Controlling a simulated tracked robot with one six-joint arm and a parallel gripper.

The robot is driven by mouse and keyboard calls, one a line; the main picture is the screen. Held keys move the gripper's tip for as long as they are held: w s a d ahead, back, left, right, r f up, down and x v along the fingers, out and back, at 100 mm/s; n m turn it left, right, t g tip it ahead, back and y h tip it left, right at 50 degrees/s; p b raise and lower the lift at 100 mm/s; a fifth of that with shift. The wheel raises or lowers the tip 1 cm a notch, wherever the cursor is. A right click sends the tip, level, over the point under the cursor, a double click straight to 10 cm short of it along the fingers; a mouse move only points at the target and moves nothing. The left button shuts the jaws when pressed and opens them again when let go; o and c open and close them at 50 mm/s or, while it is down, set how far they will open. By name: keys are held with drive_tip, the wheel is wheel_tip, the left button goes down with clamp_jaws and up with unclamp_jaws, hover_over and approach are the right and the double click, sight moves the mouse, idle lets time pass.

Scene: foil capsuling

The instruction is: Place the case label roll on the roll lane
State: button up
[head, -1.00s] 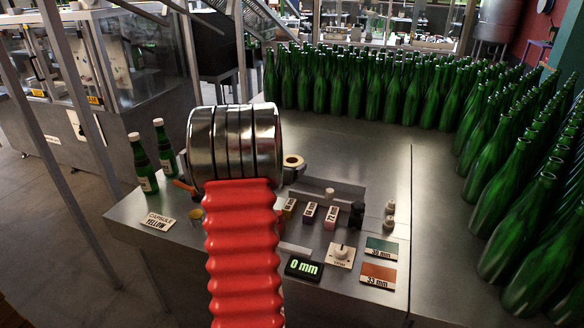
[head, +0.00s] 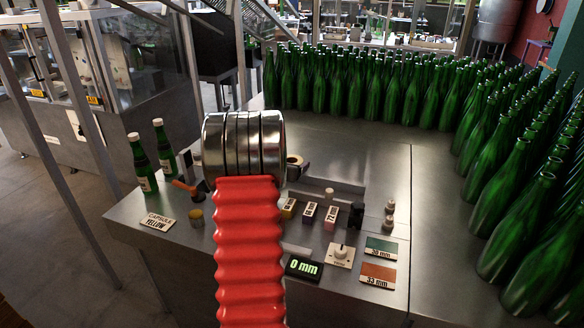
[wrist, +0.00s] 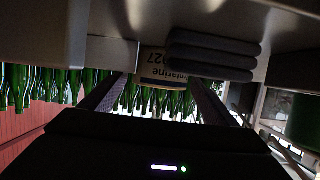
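The case label roll (head: 298,162), pale with a dark core, shows just right of my steel wrist housing in the head view, partly hidden by it. In the wrist view, a printed pale label surface (wrist: 160,82) with upside-down lettering spans the gap between the two dark fingers of my gripper (wrist: 160,86). The fingers appear to grip the roll from both sides; their exact contact is dark. In the head view my red sleeve and housing hide most of the gripper. The roll appears above the steel bench (head: 370,150). I cannot clearly pick out the roll lane.
Green bottles (head: 350,85) crowd the back and right. Small labelled blocks (head: 309,211), a black cylinder (head: 356,214), a 0 mm display (head: 303,268) and coloured plates (head: 379,275) stand in front. Two bottles (head: 144,165) and a CAPSULE YELLOW sign (head: 158,221) are left.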

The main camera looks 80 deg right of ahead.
drive_tip(key=c, duration=1.3)
drive_tip(key=shift+r, duration=0.1)
wheel_tip(320, 180, up, 10)
drive_tip(key=shift+f, duration=0.1)
idle(0.4)
